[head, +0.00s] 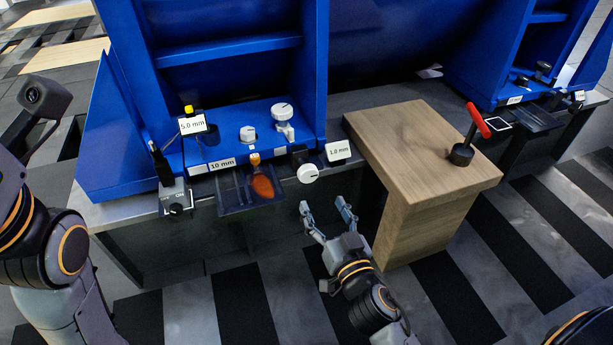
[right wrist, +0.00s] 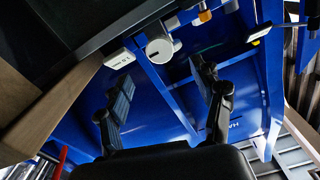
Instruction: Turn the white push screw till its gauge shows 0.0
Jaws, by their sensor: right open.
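The white push screw (head: 308,173) is a round white knob on the front edge of the blue bench. Its gauge (head: 338,150), a small white plate just right of and above it, reads 1.0 mm. My right gripper (head: 323,204) is open and empty, below and in front of the knob, its fingers pointing towards the bench. In the right wrist view the knob (right wrist: 160,48) shows beyond the open fingers (right wrist: 162,80), apart from them, with the gauge (right wrist: 118,58) to its left. My left arm is at the left edge; its gripper is not in view.
A wooden block (head: 425,140) with a red-handled lever (head: 478,120) stands to the right. A tray (head: 235,200) with an orange item lies left of the knob. A 5.0 mm gauge (head: 193,124) and a switch box (head: 176,203) are further left. The floor in front is clear.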

